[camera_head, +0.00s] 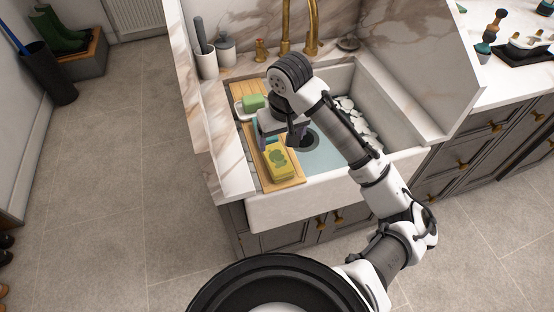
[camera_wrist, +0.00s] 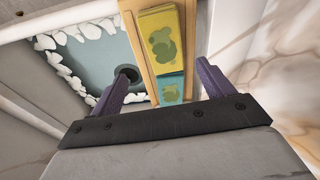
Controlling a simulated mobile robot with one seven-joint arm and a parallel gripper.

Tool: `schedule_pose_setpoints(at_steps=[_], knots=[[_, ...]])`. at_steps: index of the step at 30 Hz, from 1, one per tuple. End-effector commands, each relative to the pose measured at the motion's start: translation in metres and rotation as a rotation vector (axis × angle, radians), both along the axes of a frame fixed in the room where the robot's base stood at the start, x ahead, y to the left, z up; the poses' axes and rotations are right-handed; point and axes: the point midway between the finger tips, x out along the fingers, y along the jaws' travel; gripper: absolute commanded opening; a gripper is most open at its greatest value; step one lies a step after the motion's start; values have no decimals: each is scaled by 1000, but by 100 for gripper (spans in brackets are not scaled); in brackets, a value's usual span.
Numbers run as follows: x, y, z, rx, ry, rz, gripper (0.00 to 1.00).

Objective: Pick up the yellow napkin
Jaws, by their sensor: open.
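The yellow napkin (camera_head: 278,162) has a green pattern and lies folded, like a thick block, on a wooden board (camera_head: 293,183) at the left side of the sink. It also shows in the wrist view (camera_wrist: 161,38), beyond the fingertips and roughly between them. My gripper (camera_head: 283,141) is over the board, beside the napkin's far end in the head view. In the wrist view the two fingers (camera_wrist: 164,76) stand wide apart with nothing held between them. My wrist hides part of the board in the head view.
A teal patterned cloth (camera_wrist: 171,90) lies beside the napkin. A green block (camera_head: 254,102) sits farther back on the left. The sink (camera_head: 320,163) has a dark drain and white pieces along its right side. Brass taps (camera_head: 286,25) and high marble walls bound the back and sides.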

Motion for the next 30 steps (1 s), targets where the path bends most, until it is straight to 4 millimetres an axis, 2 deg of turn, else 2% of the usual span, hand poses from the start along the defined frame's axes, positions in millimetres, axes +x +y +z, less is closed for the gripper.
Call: schedule_pose_setpoints(at_steps=[3, 11, 18, 22, 30], knots=[[2, 2, -19, 3, 2, 0, 80], [3, 3, -35, 2, 1, 0, 80], [-4, 9, -62, 5, 2, 0, 80], [0, 8, -77, 0, 1, -1, 80], [1, 9, -83, -1, -1, 0, 80]])
